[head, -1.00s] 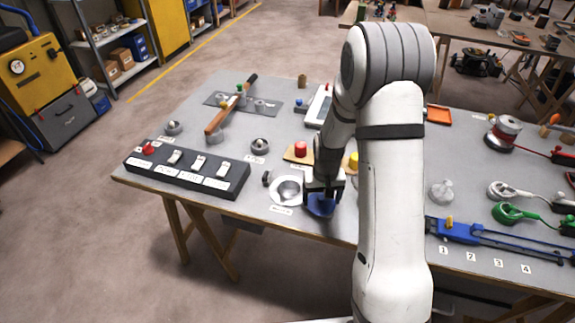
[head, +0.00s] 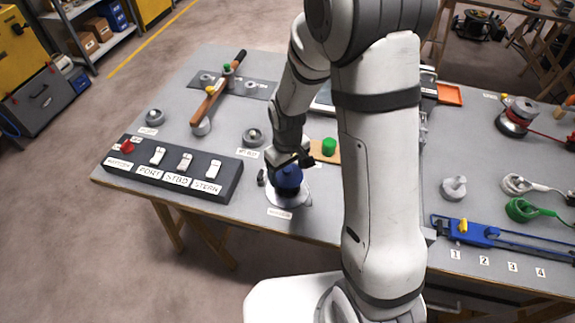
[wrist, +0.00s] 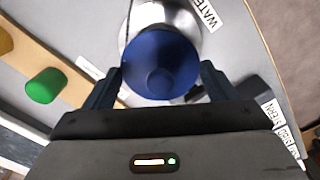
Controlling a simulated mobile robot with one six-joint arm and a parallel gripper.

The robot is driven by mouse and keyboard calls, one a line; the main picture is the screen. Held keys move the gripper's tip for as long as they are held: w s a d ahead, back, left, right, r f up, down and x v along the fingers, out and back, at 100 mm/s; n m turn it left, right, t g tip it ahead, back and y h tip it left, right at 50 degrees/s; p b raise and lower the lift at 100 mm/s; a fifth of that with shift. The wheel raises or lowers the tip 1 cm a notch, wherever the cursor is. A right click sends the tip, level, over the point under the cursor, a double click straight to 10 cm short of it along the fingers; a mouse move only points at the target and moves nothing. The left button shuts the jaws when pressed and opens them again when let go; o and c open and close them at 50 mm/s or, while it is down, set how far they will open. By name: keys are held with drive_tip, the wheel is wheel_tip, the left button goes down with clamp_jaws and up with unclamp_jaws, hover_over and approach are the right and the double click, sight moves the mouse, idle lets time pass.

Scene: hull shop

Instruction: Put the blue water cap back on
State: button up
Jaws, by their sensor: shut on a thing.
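The blue water cap (head: 288,177) is between the fingers of my gripper (head: 287,165), which is shut on it. In the wrist view, the round blue cap (wrist: 160,65) sits between the two dark fingers of my gripper (wrist: 160,85). The water fitting (head: 301,199), a pale round flange on the table, lies directly under the cap. In the wrist view its metal rim (wrist: 180,18) shows past the cap. The cap hides the fitting's opening. I cannot tell whether the cap touches or is seated on it.
A black switch panel (head: 231,182) stands left of the fitting. A green knob (head: 329,147) on a wooden plate is close behind to the right. A small metal fitting (head: 253,137) lies behind left. Bare table (head: 318,215) shows at front right.

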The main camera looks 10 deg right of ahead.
drive_tip(key=shift+f+b, duration=1.75)
drive_tip(key=shift+f, duration=0.9)
drive_tip(key=shift+f+b, duration=0.1)
drive_tip(key=shift+b, duration=0.4)
idle(0.4)
drive_tip(key=o, duration=0.9)
drive_tip(key=shift+o, duration=0.2)
drive_tip(key=shift+s+r+p, duration=0.1)
drive_tip(key=shift+r+p, duration=2.35)
drive_tip(key=shift+r, duration=1.1)
